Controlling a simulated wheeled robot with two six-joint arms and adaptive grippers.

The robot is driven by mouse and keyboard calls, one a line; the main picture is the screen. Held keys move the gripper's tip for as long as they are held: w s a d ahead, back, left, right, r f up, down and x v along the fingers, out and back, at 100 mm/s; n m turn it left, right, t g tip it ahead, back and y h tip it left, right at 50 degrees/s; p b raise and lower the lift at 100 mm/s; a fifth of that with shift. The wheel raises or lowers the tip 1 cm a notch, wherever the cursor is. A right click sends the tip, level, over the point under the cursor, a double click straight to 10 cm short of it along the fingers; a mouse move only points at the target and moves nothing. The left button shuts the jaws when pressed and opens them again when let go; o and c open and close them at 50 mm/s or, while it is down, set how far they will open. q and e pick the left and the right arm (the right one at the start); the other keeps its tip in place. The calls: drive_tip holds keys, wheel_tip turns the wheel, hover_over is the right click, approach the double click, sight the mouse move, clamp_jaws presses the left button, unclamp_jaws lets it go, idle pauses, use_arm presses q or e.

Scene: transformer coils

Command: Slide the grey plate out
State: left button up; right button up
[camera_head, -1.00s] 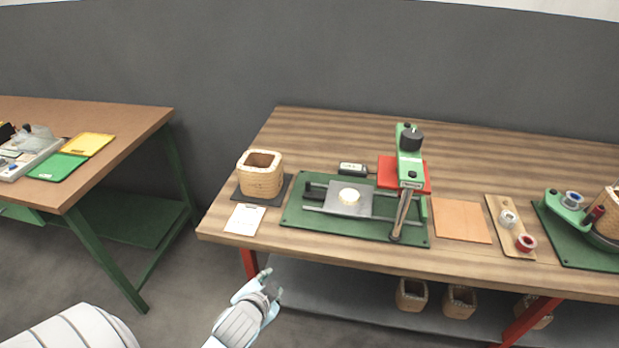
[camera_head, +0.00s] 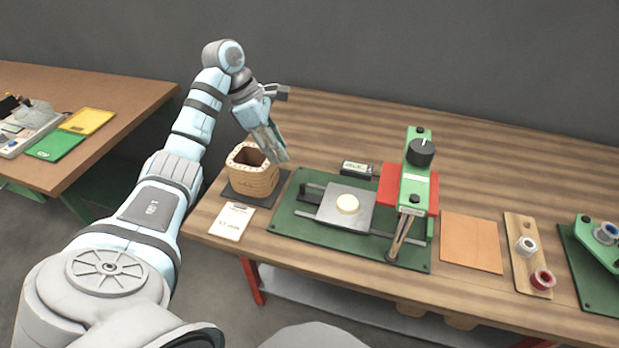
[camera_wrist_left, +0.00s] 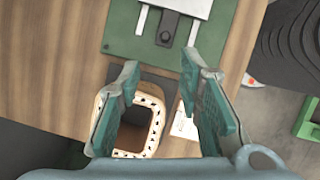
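The left part of the rails is bare, and the plate is left of the green press (camera_head: 415,178). My left gripper (camera_head: 278,152) is above the table by the woven coil (camera_head: 252,178), left of the plate, pointing down. In the left wrist view its fingers (camera_wrist_left: 163,110) are apart with nothing between them that they touch. The plate's edge (camera_wrist_left: 185,5) shows at the top there. My right gripper is not in view.
The coil stands on a dark mat (camera_head: 272,198) with a white card (camera_head: 232,221) in front. A small black device (camera_head: 356,168) and a red block (camera_head: 389,186) are behind the rails. An orange sheet (camera_head: 471,242) lies right of the press.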

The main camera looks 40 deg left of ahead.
use_arm(q)
drive_tip(key=b, duration=0.1)
hover_over(301, 184)
drive_tip(key=s+a, duration=0.2)
wheel_tip(301, 184, down, 6)
drive_tip(key=r, duration=0.1)
drive_tip(key=x, duration=0.7)
drive_tip(key=shift+w+f, duration=0.35)
drive_tip(key=shift+w, duration=0.1)
drive_tip(key=shift+s+d, duration=0.15)
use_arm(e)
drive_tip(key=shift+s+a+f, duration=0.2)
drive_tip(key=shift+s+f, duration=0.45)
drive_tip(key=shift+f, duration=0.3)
use_arm(q)
clamp_jaws()
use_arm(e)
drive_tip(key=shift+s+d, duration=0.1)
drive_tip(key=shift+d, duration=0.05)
